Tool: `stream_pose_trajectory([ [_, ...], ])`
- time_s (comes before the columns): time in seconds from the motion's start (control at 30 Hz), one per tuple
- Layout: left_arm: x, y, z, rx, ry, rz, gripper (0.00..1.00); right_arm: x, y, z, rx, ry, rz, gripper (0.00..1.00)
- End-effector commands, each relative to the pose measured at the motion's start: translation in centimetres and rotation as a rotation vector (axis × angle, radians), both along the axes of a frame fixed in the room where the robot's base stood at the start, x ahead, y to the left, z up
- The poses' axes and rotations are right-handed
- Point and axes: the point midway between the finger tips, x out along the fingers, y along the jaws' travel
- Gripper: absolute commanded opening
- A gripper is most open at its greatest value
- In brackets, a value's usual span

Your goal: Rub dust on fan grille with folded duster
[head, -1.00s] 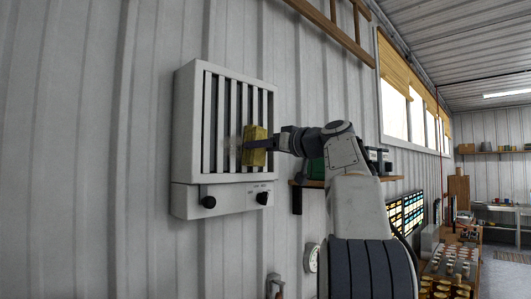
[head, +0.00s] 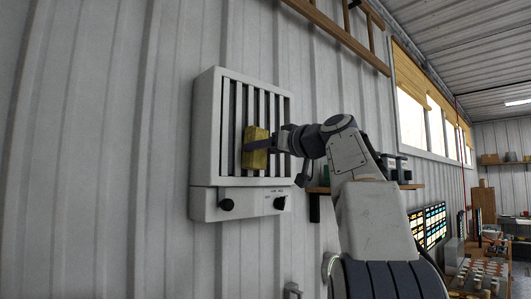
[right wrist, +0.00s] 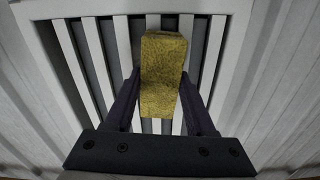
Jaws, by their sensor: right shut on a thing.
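The fan grille (head: 232,120) is a row of pale upright slats over dark gaps, in a white box on the wall. It also shows in the right wrist view (right wrist: 64,52). My right gripper (head: 270,146) is shut on the folded duster (head: 255,152), a yellow fuzzy block. In the right wrist view the duster (right wrist: 162,75) stands upright between the two fingers, in front of the middle slats. It appears to be at or very close to them; contact cannot be told for sure. I can make out no dust now; the duster may hide it. My left gripper is out of view.
A wooden shelf (head: 318,190) is on the wall to the right, behind my arm. A wooden ladder (head: 345,38) hangs above. The wall left of the box is bare.

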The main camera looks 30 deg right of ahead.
Motion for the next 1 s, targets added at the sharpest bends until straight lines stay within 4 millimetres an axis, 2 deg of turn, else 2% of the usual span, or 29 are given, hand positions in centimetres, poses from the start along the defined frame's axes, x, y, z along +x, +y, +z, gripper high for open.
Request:
stream_pose_trajectory([
  [0.43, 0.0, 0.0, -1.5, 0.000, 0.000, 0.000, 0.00, -0.6, 3.4, -0.1, 0.000, 0.000, 0.003, 0.11],
  [0.73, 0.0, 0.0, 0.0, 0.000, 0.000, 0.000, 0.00, -0.4, 3.4, 1.5, 0.000, 0.000, 0.002, 0.11],
  [1.0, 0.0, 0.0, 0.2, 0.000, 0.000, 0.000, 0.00, -0.2, 2.1, 1.3, 0.003, 0.001, -0.001, 0.11],
])
